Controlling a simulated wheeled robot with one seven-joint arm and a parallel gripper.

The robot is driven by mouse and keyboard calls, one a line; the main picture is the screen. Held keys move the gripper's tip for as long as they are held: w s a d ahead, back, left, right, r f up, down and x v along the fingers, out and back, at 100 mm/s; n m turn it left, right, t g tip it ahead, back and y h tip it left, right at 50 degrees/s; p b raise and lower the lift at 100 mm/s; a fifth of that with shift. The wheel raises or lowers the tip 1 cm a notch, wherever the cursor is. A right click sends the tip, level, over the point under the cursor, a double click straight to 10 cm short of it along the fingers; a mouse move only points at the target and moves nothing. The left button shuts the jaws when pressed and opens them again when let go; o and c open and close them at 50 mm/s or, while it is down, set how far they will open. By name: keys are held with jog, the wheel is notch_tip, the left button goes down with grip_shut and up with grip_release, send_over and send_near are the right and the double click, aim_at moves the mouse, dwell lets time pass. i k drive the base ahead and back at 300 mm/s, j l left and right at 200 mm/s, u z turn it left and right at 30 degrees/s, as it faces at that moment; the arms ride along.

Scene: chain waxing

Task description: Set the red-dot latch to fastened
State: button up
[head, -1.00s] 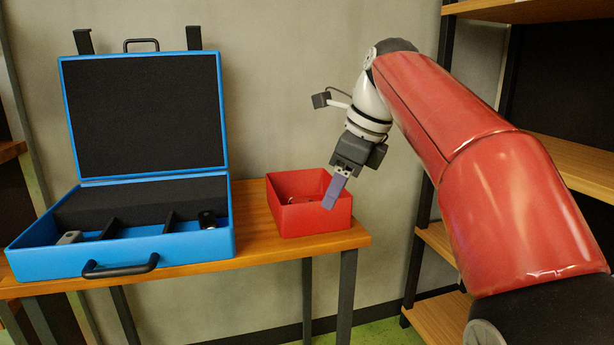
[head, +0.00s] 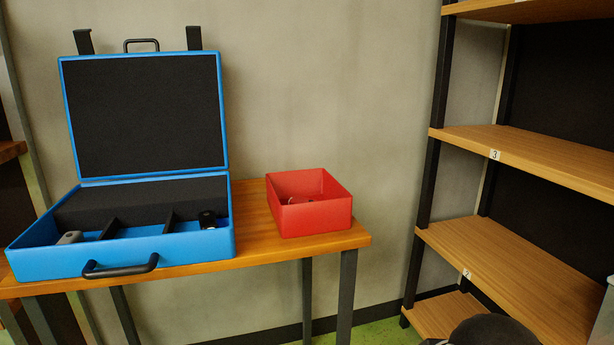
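A blue case (head: 190,247) stands open on the wooden table, its lid (head: 226,120) upright at the back. Two dark latch-like straps stick up from the lid's top edge, one at the left (head: 83,41) and one at the right (head: 194,37), on either side of a small handle. No red dot is visible on either, so I cannot tell which is the red-dot latch. A black handle (head: 120,270) is on the case's front. My gripper is out of view.
A red open box (head: 318,220) with small items inside stands on the table (head: 255,250) right of the case. Inside the case are a grey item (head: 70,238) and a black item (head: 207,219). Wooden shelves (head: 530,150) stand at the right.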

aim_at(83, 40)
jog(key=u, duration=1.25)
jog(key=l+z, duration=0.1)
